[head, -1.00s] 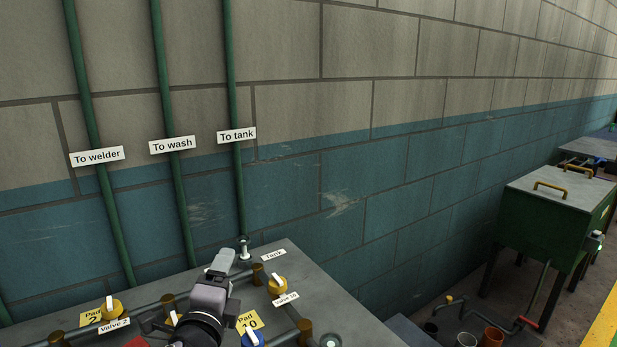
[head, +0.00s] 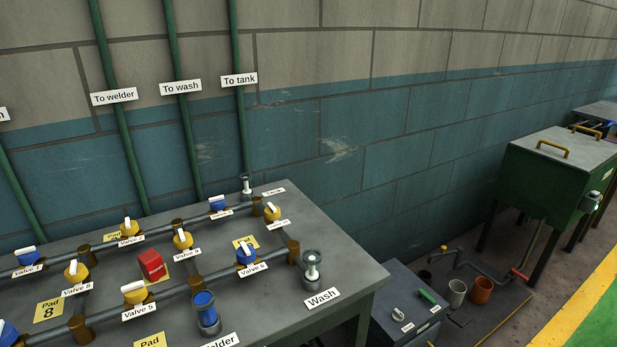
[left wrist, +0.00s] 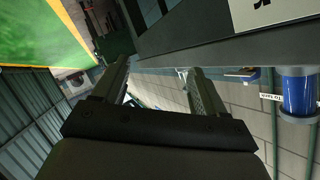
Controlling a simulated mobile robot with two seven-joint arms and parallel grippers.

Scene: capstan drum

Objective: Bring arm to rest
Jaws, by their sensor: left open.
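My left gripper (left wrist: 160,82) shows in the left wrist view with its two fingers spread apart and nothing between them. The edge of the grey table (left wrist: 275,46) is beyond the fingers at the upper right, and a blue cylinder (left wrist: 299,92) is at the right. In the head view neither of my arms shows. The grey valve table (head: 350,284) there carries pipes, yellow and blue valves, a red block (head: 152,265) and a blue cylinder (head: 206,308). My right gripper is in neither view.
A green tank (head: 556,185) stands farther right. Green pipes (head: 181,110) run up the wall. Floor by the yellow line (head: 575,318) is clear.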

